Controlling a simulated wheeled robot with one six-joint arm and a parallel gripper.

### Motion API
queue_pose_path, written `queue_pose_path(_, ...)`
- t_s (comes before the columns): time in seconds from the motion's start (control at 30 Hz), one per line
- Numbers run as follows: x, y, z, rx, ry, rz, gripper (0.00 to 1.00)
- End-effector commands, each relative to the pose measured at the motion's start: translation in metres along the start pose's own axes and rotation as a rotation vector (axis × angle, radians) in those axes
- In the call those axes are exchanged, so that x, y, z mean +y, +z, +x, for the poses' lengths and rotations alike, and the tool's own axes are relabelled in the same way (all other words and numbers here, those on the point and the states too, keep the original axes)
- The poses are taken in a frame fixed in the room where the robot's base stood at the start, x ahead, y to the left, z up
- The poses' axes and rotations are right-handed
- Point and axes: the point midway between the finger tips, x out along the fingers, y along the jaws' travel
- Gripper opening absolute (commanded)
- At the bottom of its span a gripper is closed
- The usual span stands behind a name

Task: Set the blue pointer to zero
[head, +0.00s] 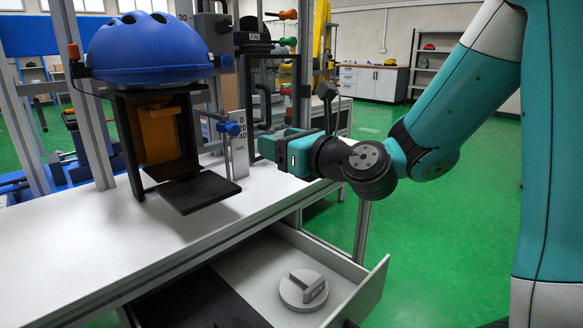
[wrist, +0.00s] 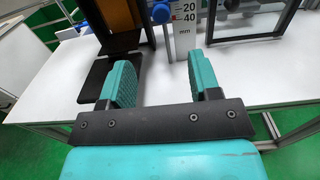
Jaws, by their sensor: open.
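The blue pointer (head: 232,129) is a small blue knob on an upright pale scale plate (head: 240,160) at the tower's side. In the wrist view the pointer (wrist: 160,13) shows at the top, left of the scale (wrist: 186,35) marked 20, 40 and mm. The zero mark and the pointer's exact reading cannot be made out. My gripper (wrist: 162,78) is open and empty, its two teal fingers apart. It points towards the scale, with the pointer beyond the fingertips and not touching them. In the head view my gripper (head: 268,148) is right of the scale.
A blue helmet (head: 150,45) sits on the tower above an orange block (head: 159,135) and a black plate (head: 192,192). The white tabletop (head: 60,245) is clear in front. Below, an open drawer (head: 372,290) holds a round grey weight (head: 303,291). A dark frame (wrist: 246,20) stands right of the scale.

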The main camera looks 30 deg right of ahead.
Motion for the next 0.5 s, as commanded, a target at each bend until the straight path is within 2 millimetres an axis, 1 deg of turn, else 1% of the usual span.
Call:
queue_pose_path(0.03, 0.0, -0.006, -0.004, -0.008, 0.002, -0.007, 0.57)
queue_pose_path(0.2, 0.0, -0.004, -0.016, -0.006, 0.002, -0.005, 0.57)
queue_pose_path(0.5, -0.001, -0.001, -0.024, 0.001, -0.004, 0.0, 0.57)
